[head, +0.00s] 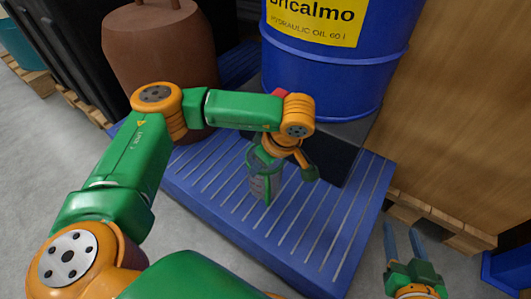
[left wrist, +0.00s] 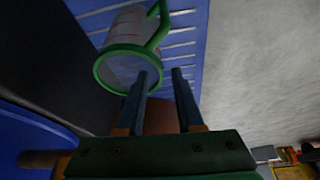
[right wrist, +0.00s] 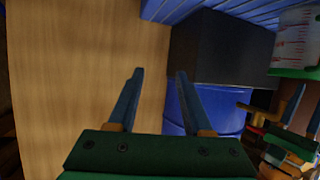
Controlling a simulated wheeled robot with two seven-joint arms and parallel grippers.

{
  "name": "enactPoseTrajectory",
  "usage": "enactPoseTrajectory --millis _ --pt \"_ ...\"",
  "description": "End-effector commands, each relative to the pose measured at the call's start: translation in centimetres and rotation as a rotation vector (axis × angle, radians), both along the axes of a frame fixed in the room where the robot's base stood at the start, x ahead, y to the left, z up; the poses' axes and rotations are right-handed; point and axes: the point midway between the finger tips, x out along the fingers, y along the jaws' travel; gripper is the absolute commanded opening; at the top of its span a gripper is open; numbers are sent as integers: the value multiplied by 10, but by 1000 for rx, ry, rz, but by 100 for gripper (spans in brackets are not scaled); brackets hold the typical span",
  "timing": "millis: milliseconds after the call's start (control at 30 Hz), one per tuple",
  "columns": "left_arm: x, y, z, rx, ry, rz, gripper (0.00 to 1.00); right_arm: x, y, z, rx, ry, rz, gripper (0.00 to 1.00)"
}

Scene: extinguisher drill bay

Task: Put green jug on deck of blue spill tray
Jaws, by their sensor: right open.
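The green jug (head: 262,180), clear-sided with red marks and a green rim and handle, looks upright over the slatted deck of the blue spill tray (head: 215,185). Its base seems to rest on the slats, though the contact is not clear. In the left wrist view the jug (left wrist: 128,30) and its handle lie beyond the fingertips of my left gripper (left wrist: 160,75). Those fingers are apart with nothing between them. In the right wrist view the jug (right wrist: 297,40) shows at the edge. My right gripper (head: 403,240) is open and empty, right of the tray.
A blue oil drum (head: 330,70) stands on a dark block (head: 345,155) at the tray's back. A brown vessel (head: 160,50) stands at the back left. A wooden panel (head: 465,110) on a pallet (head: 440,220) bounds the right. The front deck is clear.

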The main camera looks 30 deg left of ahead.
Motion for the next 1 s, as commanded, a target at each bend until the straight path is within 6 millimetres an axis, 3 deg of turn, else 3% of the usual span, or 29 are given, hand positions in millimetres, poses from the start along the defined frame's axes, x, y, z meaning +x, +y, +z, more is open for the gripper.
enactPoseTrajectory --millis 200,400,600,1000 --pt "-1 -8 21 0 -1 -2 36 -30 -12 -42 -52 266 -20 50" --pt "-2 -13 33 0 -2 -1 36 -57 -20 -67 -83 445 -30 50" --pt "-3 -14 36 0 -1 0 36 -67 -23 -75 -95 507 -34 50" --pt "-3 -14 36 0 -1 0 36 -67 -23 -75 -95 507 -34 50"
